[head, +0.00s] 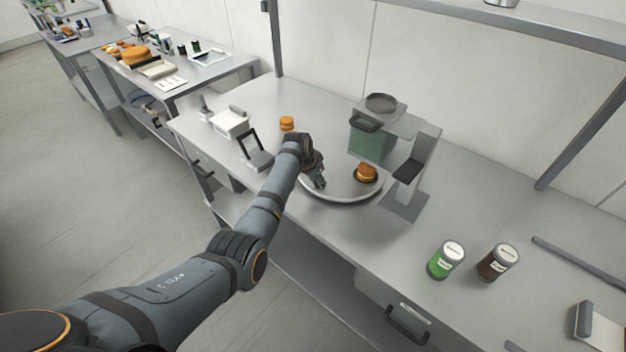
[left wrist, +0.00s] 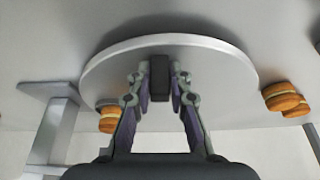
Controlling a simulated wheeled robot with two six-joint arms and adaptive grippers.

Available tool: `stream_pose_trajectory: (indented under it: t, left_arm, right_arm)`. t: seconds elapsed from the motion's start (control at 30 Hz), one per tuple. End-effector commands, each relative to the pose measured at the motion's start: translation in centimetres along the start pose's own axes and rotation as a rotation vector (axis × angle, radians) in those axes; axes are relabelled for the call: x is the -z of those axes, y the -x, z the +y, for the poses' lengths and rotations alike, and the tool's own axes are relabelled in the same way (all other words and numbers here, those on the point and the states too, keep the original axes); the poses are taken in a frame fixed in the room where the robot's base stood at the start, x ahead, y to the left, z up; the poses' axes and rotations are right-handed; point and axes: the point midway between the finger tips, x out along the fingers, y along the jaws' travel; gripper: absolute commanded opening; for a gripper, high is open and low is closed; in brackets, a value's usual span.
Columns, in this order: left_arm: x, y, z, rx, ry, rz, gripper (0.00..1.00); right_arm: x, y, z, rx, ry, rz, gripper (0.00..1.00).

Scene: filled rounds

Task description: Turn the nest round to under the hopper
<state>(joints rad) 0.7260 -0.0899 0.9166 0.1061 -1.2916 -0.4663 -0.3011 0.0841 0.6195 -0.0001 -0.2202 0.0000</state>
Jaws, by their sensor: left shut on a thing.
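A round pale turntable (head: 345,198) lies on the steel bench. A filled round (head: 367,172) sits in a dark nest (head: 357,180) on the turntable's right part, just in front of the green hopper (head: 369,145) as seen from the head. The filled round also shows in the left wrist view (left wrist: 108,120), partly behind a finger. My left gripper (head: 318,182) is over the turntable's left part. In the left wrist view my left gripper (left wrist: 160,88) is shut on a dark upright peg (left wrist: 160,70) by the turntable's rim. My right gripper is not in view.
Another filled round (head: 287,123) stands on the bench behind my left wrist. A white box (head: 231,122) and a dark-framed stand (head: 256,150) are at the left. The hopper's post (head: 425,170) rises at the right. A green jar (head: 446,260) and brown jar (head: 497,262) stand further right.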

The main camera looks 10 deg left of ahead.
Motion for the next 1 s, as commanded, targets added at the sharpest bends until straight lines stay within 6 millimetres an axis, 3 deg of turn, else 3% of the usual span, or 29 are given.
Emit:
stream_pose_trajectory:
  t: [0.77,0.8,0.93,1.0]
  left_arm:
    - [0.65,-0.11,0.73,0.015,0.041,0.004,0.00]
    - [0.65,-0.12,0.74,0.015,0.041,0.004,0.21]
    - [0.61,-0.13,0.71,0.015,0.041,0.003,0.39]
    - [0.58,-0.14,0.69,0.015,0.041,0.003,0.41]
  right_arm:
    - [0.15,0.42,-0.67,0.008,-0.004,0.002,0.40]
    - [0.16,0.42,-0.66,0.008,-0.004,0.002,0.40]
    - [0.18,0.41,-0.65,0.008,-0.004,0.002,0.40]
    - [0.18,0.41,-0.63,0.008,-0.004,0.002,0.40]
